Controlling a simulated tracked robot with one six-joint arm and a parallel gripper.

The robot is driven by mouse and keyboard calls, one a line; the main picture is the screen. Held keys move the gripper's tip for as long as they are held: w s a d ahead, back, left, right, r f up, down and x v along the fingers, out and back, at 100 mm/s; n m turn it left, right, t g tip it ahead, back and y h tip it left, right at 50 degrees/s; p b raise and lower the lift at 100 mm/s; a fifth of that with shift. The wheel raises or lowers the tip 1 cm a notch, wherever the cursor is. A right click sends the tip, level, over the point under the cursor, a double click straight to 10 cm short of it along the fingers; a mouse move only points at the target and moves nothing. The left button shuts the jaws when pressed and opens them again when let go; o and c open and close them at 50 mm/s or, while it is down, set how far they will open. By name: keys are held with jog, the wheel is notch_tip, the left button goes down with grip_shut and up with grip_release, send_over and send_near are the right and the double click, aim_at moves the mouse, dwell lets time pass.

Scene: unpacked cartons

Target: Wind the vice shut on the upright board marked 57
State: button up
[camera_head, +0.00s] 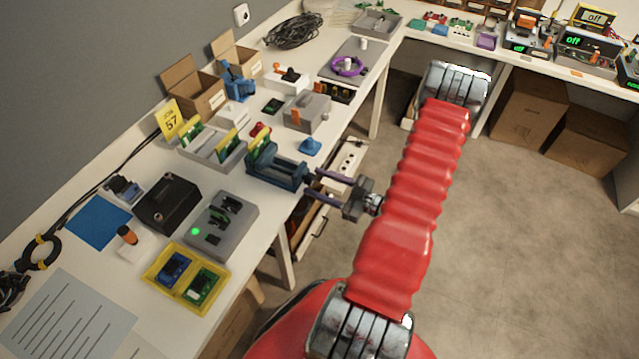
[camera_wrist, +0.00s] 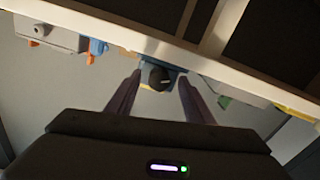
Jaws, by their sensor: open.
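The blue vice (camera_head: 285,172) is fixed at the front edge of the white bench. A green board with a yellow edge (camera_head: 261,147) stands upright at its jaws; whether they touch it is unclear. A yellow card reading 57 (camera_head: 172,121) stands behind a grey rack; I cannot read a number on the board. My gripper (camera_head: 312,182) is open at the vice's front end, beyond the bench edge. In the wrist view its purple fingers (camera_wrist: 159,80) lie either side of the vice's dark round handle end (camera_wrist: 158,74); contact is not clear.
The grey rack (camera_head: 226,161) with upright boards stands left of the vice. A grey box with a green light (camera_head: 222,228) and a yellow tray (camera_head: 187,277) are nearer. A small blue item (camera_head: 310,146) sits right of the vice.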

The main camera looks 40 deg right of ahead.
jog(key=v, duration=1.3)
jog(key=shift+s, duration=0.35)
jog(key=m, duration=3.6)
jog(key=shift+w, duration=0.4)
